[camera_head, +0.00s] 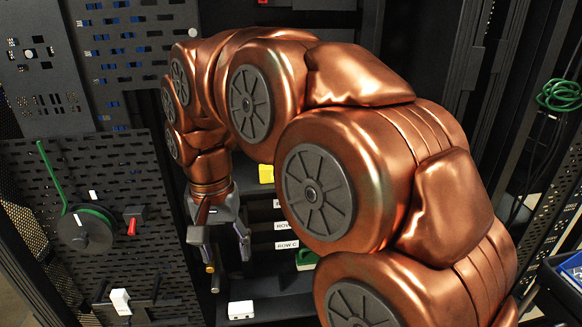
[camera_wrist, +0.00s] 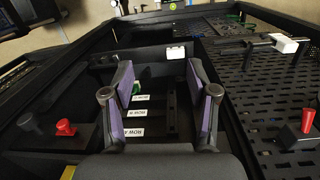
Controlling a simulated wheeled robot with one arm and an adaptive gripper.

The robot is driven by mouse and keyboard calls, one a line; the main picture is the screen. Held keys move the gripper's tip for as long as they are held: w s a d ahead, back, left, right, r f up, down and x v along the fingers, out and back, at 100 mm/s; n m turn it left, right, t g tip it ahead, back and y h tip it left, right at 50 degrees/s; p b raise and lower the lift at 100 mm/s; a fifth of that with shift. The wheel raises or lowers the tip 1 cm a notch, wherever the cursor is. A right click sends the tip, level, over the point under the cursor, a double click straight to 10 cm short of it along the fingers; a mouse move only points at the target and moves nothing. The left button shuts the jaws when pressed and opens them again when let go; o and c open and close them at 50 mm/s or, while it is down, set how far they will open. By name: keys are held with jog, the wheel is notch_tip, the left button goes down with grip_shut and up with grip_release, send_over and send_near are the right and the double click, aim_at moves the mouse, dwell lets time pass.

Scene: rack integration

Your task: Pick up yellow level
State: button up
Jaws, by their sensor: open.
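A yellow block (camera_head: 266,173), which may be the yellow level, shows in the head view just right of my wrist, partly hidden behind my arm. A small yellow patch (camera_wrist: 68,172) shows at the lower left edge of the wrist view; I cannot tell whether it is the same thing. My gripper (camera_head: 222,252) points down, in front of the shelf and left of and below the yellow block. In the wrist view its fingers (camera_wrist: 160,80) are spread apart with nothing held between them.
Row labels (camera_head: 287,245) and a green block (camera_head: 306,259) lie on the shelf. A white box (camera_head: 241,310) sits below. A perforated panel (camera_head: 150,250) at left carries a reel with green cable (camera_head: 88,230) and a red switch (camera_head: 132,226). A green cable coil (camera_head: 558,95) hangs at right.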

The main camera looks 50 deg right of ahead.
jog(key=w+d+r+m+p, duration=0.1)
jog(key=w+d+r+m, duration=0.5)
jog(key=d, duration=0.5)
jog(key=m+p, duration=0.2)
jog(key=m, duration=0.8)
send_near(266, 175)
jog(key=shift+t, duration=0.4)
jog(key=s+d, duration=0.1)
jog(key=d, duration=0.1)
jog(key=s+d, duration=0.1)
jog(key=s+d+f, duration=0.1)
jog(key=s+d, duration=0.1)
jog(key=shift+d+f, duration=0.1)
jog(key=shift+d, duration=0.2)
jog(key=shift+d+m, duration=0.3)
jog(key=shift+s+d+f+b, duration=0.1)
jog(key=shift+d+f+b, duration=0.05)
jog(key=shift+f+b, duration=0.3)
jog(key=shift+a+f+b, duration=0.2)
jog(key=shift+f+b, duration=1)
jog(key=shift+f, duration=0.4)
jog(key=shift+f+p, duration=0.8)
jog(key=shift+f, duration=1)
jog(key=shift+c, duration=0.3)
grip_shut()
